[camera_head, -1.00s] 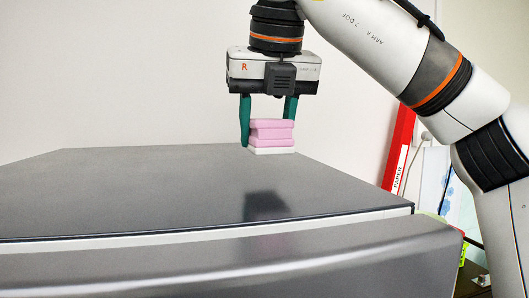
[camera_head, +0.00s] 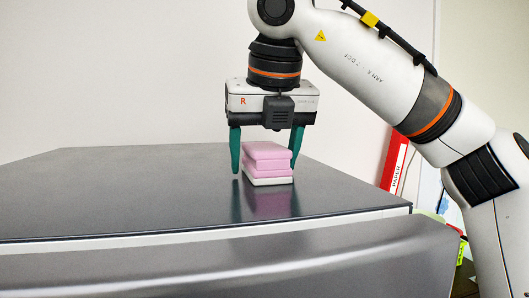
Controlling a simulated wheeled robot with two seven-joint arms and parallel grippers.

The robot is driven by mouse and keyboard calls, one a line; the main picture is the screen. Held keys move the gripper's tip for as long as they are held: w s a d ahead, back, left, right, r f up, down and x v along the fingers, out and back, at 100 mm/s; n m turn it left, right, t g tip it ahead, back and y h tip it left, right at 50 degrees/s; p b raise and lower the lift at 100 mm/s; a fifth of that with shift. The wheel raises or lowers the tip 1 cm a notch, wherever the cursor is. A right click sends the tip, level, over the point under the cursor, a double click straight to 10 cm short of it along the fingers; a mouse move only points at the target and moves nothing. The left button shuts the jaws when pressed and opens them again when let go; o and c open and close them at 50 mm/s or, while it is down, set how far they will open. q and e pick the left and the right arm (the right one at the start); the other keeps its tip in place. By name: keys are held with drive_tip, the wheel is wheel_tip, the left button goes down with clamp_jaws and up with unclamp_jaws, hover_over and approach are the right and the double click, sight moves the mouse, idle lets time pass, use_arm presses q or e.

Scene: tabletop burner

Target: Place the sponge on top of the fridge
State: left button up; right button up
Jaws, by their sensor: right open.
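The pink sponge (camera_head: 267,165), with a white bottom layer, rests on the dark grey top of the fridge (camera_head: 120,195), right of its middle. My right gripper (camera_head: 264,166) points straight down over the sponge, with one green finger on each side of it. The fingers are open; a gap shows between the left finger and the sponge. The right finger is close to the sponge's right side, partly behind it, and I cannot tell whether it touches. My left gripper is not in view.
A red binder (camera_head: 394,160) stands behind the fridge at the right, near my right arm. A plain light wall is behind. The left part of the fridge top is bare. The front edge of the top runs across the picture above the door.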

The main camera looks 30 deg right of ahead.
drive_tip(key=v, duration=1.2)
idle(0.5)
